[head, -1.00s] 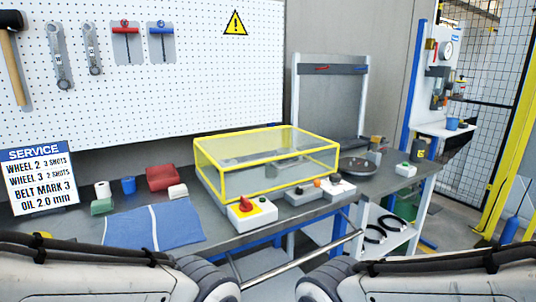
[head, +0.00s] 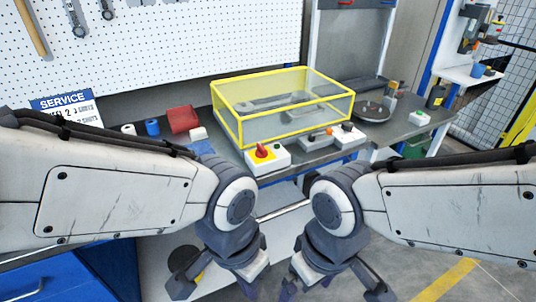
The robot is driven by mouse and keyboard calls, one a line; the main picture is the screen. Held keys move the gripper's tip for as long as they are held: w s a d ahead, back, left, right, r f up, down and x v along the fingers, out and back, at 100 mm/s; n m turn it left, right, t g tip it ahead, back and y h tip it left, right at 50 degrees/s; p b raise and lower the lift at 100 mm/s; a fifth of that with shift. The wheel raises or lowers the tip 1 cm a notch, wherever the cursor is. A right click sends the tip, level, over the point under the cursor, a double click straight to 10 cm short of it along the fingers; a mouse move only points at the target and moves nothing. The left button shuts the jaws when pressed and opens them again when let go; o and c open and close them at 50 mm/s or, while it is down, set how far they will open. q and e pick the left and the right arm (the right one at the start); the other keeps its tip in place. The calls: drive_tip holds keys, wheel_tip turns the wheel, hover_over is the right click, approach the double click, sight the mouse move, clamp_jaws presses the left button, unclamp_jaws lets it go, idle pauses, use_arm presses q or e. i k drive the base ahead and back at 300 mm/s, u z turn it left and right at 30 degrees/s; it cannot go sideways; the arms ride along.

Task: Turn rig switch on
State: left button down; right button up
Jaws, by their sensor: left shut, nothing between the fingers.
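A white switch box with a red rotary knob on a yellow plate (head: 266,156) sits at the bench's front edge, before the yellow-framed clear guard (head: 283,105). To its right stand a grey box with an orange button (head: 318,139) and a white box with a dark knob (head: 347,132). My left gripper (head: 248,283) hangs at the bottom of the view, below and in front of the bench, shut and empty, apart from the switch box. My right gripper (head: 293,283) hangs beside it; its fingertips are not clear.
A red bin (head: 184,119), a blue cup (head: 152,128) and a white block (head: 198,133) stand left of the guard. A dark round plate (head: 371,113) and a green-button box (head: 419,118) are to the right. A rail (head: 284,211) runs below the bench edge.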

sight(261, 152)
drive_tip(key=u, duration=0.05)
drive_tip(key=k, duration=0.4)
drive_tip(key=u, duration=1.3)
drive_tip(key=i, duration=0.8)
drive_tip(key=z, duration=0.5)
